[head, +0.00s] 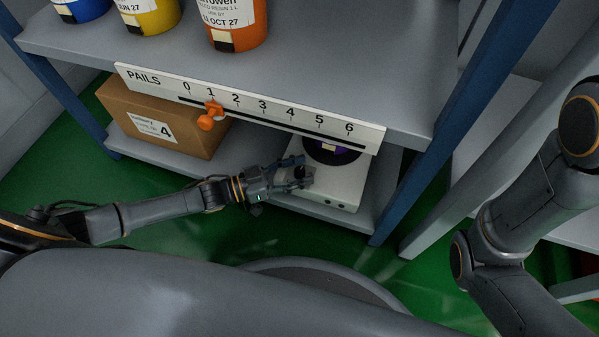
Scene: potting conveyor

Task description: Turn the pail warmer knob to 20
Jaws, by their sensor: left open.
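The pail warmer (338,190) is a white box on the lower shelf, under the right part of the scale. A dark pail (343,156) with a purple and yellow label stands on it, partly hidden by the scale board. A small black knob (300,172) shows at the warmer's left side. My left gripper (299,174) reaches in from the left and is open, its fingers around or right beside the knob; contact cannot be told. Dial marks and the knob's setting are too small or hidden to read. My right gripper is out of view.
A white PAILS scale (280,118) marked 0 to 6 runs along the upper shelf's edge, its orange slider (209,117) near 1. A cardboard box (160,122) sits left on the lower shelf. Blue, yellow and orange pails (238,28) stand above. A blue post (430,145) is at right.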

